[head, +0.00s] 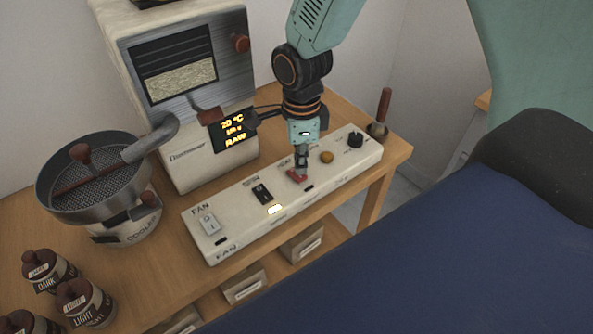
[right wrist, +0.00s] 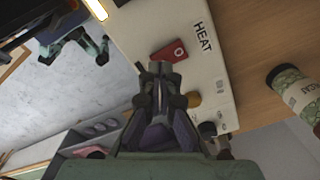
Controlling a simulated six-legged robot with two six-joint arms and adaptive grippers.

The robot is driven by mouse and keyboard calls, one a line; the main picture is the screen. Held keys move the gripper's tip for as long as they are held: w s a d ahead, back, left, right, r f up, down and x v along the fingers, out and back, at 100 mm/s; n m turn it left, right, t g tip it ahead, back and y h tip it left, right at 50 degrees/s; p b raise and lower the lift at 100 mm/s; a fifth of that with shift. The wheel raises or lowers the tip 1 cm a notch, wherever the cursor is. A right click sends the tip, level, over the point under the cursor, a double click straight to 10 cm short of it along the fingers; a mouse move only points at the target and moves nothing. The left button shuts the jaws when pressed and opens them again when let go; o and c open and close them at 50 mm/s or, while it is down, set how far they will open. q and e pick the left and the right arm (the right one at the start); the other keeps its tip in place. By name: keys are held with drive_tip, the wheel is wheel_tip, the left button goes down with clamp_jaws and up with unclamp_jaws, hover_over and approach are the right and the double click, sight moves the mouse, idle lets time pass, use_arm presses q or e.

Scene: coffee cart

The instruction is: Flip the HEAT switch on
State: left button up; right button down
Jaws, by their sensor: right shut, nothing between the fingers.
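The HEAT switch is a red rocker (head: 296,177) on a long cream control panel (head: 335,168); it also shows in the right wrist view (right wrist: 168,52) beside the printed word HEAT. The small lamp slot (head: 308,189) in front of it is dark. My right gripper (head: 301,169) points down at the switch, shut and empty, with its fingertips very close to it. In the right wrist view the fingertips (right wrist: 160,68) show just beside the switch's edge; I cannot tell whether they touch. The gripper partly covers the switch in the head view. My left gripper does not show.
The panel also has a FAN switch (head: 209,223), a black switch (head: 262,193) with a lit lamp (head: 274,209), an orange button (head: 327,157) and a black knob (head: 355,139). The roaster (head: 185,140) stands behind; its display (head: 233,129) reads RAW. A cooler (head: 130,222) and jars (head: 85,302) stand left.

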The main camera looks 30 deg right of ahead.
sight(300, 177)
drive_tip(key=shift+f+b, duration=0.55)
drive_tip(key=shift+f, duration=0.45)
idle(0.7)
drive_tip(key=shift+r, duration=0.1)
wheel_tip(300, 177, up, 7)
drive_tip(key=p, duration=0.7)
idle(0.5)
